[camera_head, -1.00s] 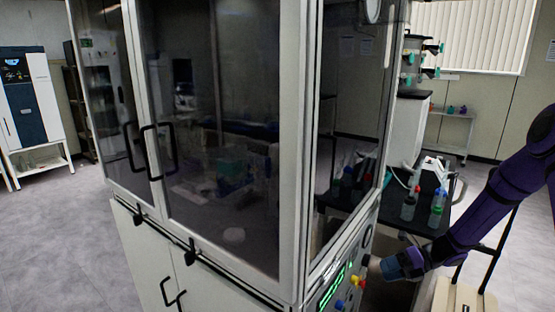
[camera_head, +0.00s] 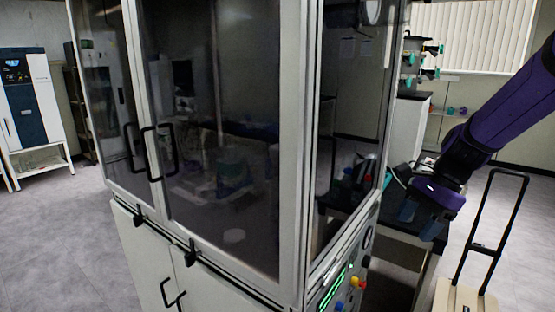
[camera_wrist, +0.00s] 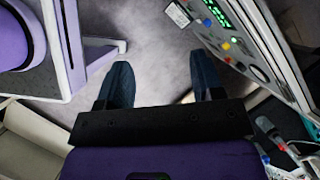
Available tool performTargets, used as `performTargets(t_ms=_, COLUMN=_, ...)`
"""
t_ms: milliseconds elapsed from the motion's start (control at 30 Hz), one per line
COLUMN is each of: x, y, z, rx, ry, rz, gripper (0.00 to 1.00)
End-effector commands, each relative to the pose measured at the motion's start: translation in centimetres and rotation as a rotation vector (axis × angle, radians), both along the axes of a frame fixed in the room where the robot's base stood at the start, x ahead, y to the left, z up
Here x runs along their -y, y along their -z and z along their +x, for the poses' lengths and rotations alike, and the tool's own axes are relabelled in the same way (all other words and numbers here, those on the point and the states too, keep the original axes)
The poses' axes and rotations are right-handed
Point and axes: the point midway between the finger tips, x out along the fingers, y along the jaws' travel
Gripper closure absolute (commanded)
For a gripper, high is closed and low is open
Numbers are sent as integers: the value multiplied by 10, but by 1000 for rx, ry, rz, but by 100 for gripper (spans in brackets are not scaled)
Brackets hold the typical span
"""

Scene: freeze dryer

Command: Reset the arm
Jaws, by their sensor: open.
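My purple arm comes in from the right edge in the head view. My gripper (camera_head: 420,218) hangs beside the right side of the glass-fronted cabinet (camera_head: 297,150), in front of the dark table. In the wrist view my gripper (camera_wrist: 163,85) has its two blue fingers spread wide, with only grey floor between them. It is open and empty. The cabinet's control panel (camera_wrist: 228,32), with a green display and coloured knobs, is to the right of the fingers in the wrist view. It also shows at the cabinet's lower right in the head view (camera_head: 338,290).
A trolley with a black handle (camera_head: 484,232) stands at the right. Bottles lie near the lower right of the wrist view (camera_wrist: 268,130). Open floor (camera_head: 45,240) is at the left.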

Motion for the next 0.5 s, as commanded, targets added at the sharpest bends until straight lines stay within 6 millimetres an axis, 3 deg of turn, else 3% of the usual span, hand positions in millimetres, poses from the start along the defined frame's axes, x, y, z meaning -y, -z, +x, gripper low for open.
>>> performTargets(t_ms=200, x=-5, y=-44, z=-41, rx=192, ry=-260, rz=-129, gripper=39)
performTargets(t_ms=500, x=-4, y=-89, z=-101, rx=421, ry=-610, rz=-310, gripper=39)
